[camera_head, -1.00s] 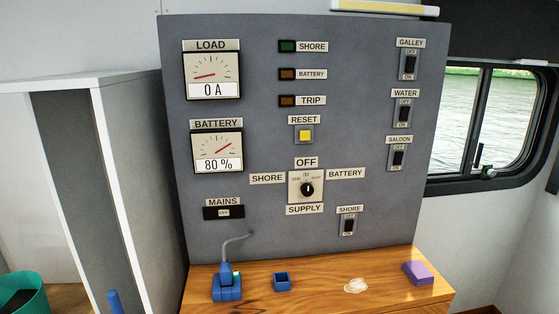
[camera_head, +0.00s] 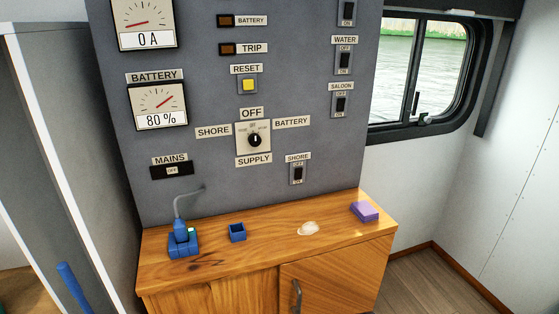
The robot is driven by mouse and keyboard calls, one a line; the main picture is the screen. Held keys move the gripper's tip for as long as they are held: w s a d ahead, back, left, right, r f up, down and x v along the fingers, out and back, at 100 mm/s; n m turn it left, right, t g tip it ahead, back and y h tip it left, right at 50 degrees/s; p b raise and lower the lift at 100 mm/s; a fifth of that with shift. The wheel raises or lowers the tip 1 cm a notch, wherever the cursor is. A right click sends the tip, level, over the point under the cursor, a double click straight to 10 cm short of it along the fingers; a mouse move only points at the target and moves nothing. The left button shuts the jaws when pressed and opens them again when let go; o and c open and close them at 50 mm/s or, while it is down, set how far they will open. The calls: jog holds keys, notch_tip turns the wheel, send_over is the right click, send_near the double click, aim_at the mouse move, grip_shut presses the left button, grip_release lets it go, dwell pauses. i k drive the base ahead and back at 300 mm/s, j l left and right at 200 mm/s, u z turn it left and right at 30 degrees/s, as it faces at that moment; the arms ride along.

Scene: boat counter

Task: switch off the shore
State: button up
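The shore switch (camera_head: 298,173) is a small dark rocker in a grey plate under a SHORE label, low on the right part of the grey panel (camera_head: 215,55). Its plate reads OFF above and ON below; which way the rocker is set is too small to tell. The supply knob (camera_head: 254,140) is black with a white mark pointing up toward OFF. The mains indicator (camera_head: 179,170) reads OFF. My gripper is not in view.
A wooden counter (camera_head: 265,247) runs below the panel. On it are a blue plug and socket (camera_head: 183,244) with a grey cable, a small blue open box (camera_head: 237,232), a whitish lump (camera_head: 308,229) and a purple block (camera_head: 364,211). Floor (camera_head: 440,280) shows clear at right.

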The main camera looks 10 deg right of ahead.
aim_at(298, 172)
jog(key=i+j+z, duration=0.1)
jog(key=i+z, duration=0.15)
jog(key=z, duration=0.2)
jog(key=i+j+z, duration=0.2)
jog(key=z, duration=0.2)
